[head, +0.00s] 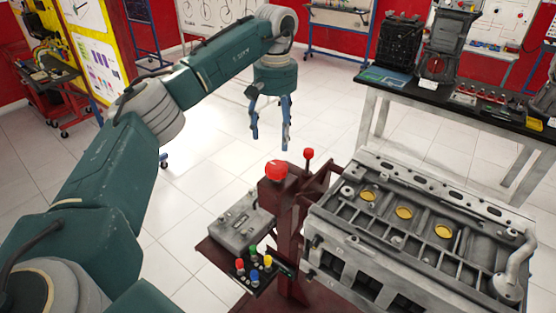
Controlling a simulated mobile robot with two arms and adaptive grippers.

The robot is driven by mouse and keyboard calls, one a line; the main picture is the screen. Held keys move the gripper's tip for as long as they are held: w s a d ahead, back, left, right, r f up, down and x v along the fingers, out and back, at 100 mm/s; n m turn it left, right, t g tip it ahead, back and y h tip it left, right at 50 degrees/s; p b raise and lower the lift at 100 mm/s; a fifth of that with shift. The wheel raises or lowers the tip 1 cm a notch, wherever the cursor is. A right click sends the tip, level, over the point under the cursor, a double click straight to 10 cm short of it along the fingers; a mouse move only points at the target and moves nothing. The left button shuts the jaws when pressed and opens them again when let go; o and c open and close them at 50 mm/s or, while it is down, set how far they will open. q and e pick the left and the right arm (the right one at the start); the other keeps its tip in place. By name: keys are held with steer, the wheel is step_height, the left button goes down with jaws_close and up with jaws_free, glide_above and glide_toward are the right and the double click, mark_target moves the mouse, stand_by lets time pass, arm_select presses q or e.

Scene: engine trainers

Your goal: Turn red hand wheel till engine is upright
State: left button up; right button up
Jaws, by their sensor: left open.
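The engine (420,235) is a grey metal block on a dark red stand (290,225). Its long face with several yellow round parts is turned upward; I cannot tell whether this is upright. A large round red knob (276,170) sits on top of the stand's post, and a smaller red knob (308,153) on a stem stands just behind it. I cannot tell which belongs to the hand wheel. My left gripper (271,138) is open and empty, fingers pointing down, above and slightly behind the large red knob, apparently apart from it. My right gripper is not in view.
A grey box (240,223) and a small panel of coloured knobs (253,267) sit on the stand's left side. A black-topped workbench (440,92) with parts stands at the back right. White tiled floor (200,210) is clear left of the stand.

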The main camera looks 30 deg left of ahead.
mark_target(276, 164)
arm_select(q)
step_height(276, 164, down, 9)
steer(key=p, duration=0.2)
steer(key=shift+r+p, duration=0.15)
steer(key=shift+p, duration=0.25)
steer(key=shift+w+f, duration=0.1)
steer(key=shift+f, duration=0.5)
steer(key=shift+r, duration=0.1)
steer(key=c, duration=1.1)
